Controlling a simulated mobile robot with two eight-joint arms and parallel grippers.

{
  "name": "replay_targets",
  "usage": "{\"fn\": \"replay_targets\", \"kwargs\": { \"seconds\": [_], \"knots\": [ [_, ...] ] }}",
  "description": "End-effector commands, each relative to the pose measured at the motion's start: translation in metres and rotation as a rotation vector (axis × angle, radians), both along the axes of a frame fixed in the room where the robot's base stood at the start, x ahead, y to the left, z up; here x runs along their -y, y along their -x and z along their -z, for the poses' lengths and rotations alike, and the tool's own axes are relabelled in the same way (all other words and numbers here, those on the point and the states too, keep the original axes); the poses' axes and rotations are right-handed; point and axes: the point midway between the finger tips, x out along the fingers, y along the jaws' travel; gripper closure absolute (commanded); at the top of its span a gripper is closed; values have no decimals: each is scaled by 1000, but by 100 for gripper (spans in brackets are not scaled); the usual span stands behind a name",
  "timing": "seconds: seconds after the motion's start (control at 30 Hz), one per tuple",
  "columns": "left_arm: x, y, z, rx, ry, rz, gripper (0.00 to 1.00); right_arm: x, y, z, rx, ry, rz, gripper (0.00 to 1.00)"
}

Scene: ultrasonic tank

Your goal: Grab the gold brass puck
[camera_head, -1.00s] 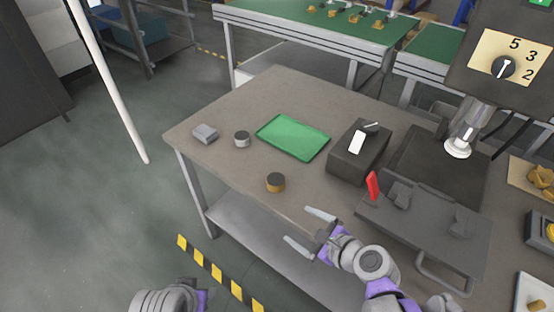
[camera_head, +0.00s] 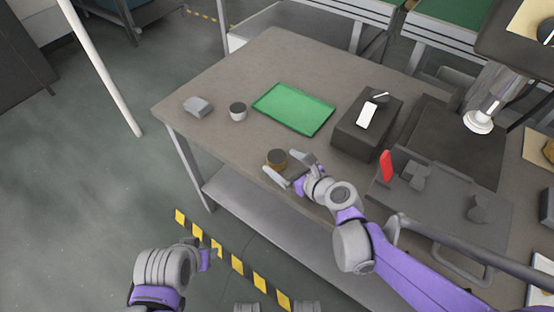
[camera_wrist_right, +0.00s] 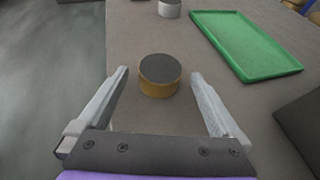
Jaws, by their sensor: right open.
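The gold brass puck (camera_head: 277,159) has a dark top and stands upright near the front edge of the grey table. It also shows in the right wrist view (camera_wrist_right: 160,78), just beyond the fingertips and centred between them. My right gripper (camera_head: 290,168) is open and empty, with its fingers pointing at the puck. In the right wrist view the open fingers (camera_wrist_right: 160,80) flank the line to the puck without visibly gripping it. My left arm shows at the lower left of the head view; its fingers cannot be made out.
A green tray (camera_head: 294,109), a silver puck (camera_head: 238,111) and a grey block (camera_head: 198,106) lie behind the puck on the table (camera_head: 225,80). A dark box (camera_head: 366,125) and a dark fixture with a red handle (camera_head: 386,166) stand to the right.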

Motion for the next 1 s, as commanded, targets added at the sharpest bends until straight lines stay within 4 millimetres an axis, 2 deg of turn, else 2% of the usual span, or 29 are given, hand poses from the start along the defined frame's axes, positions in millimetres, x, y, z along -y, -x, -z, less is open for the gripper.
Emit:
{"fn": "replay_targets", "kwargs": {
  "seconds": [0.2,0.47,1.0],
  "knots": [
    [0,0,4,-1,0,0,50,-17,-21,11,0,0,-2,0],
    [0,0,4,-1,0,0,50,-18,-24,12,0,0,0,0],
    [0,0,4,-1,0,0,50,-18,-23,11,0,1,0,95]
  ]
}}
